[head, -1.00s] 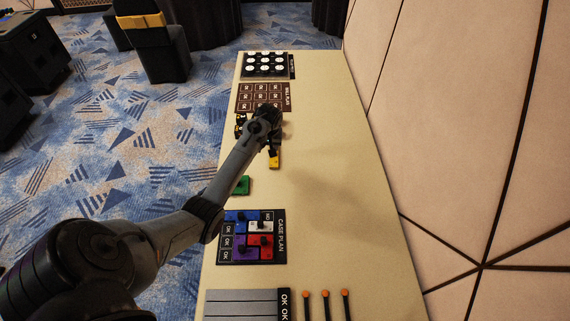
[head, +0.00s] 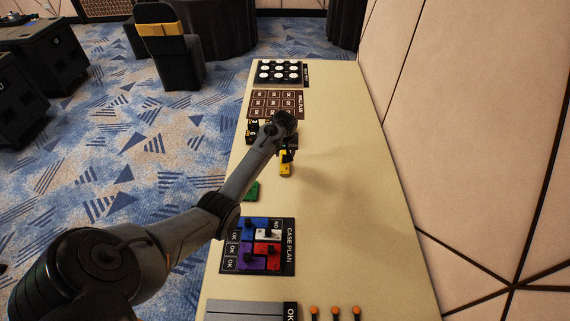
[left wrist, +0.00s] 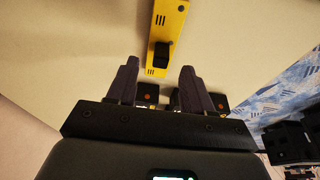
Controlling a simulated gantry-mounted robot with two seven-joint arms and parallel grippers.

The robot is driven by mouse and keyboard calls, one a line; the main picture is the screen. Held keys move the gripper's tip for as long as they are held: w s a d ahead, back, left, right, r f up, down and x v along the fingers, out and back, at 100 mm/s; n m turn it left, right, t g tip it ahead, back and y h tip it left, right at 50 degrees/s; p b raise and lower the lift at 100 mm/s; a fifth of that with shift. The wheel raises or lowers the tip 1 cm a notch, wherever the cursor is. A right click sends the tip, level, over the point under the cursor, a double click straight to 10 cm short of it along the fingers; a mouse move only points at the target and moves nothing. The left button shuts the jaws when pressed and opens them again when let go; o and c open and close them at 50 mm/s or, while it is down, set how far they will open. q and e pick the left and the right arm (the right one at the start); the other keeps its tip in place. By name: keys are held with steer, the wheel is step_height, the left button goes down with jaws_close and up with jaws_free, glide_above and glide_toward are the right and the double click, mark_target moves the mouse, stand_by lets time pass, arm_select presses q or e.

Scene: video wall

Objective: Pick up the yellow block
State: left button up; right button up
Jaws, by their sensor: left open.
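The yellow block (head: 285,169) lies on the table, partly hidden by my left wrist in the head view. In the left wrist view the yellow block (left wrist: 168,35) is long and flat with a black knob, and it extends past the top edge. My left gripper (left wrist: 160,65) is open, with its two dark fingers apart. The knob end of the block shows between and beyond the fingertips, and nothing is held. In the head view my left gripper (head: 287,153) is over the block's far end, its fingers mostly hidden. My right gripper is not in view.
A case plan board (head: 285,262) with coloured blocks lies nearer on the table, with a green block (head: 252,191) beyond it. Dark pieces (head: 252,132) stand beside my wrist. A brown grid board (head: 277,103) lies farther back.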

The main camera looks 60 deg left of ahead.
mark_target(284, 170)
arm_select(q)
steer(key=shift+b+x, duration=0.45)
steer(key=shift+x, duration=1.25)
steer(key=shift+c, duration=0.5)
jaws_close()
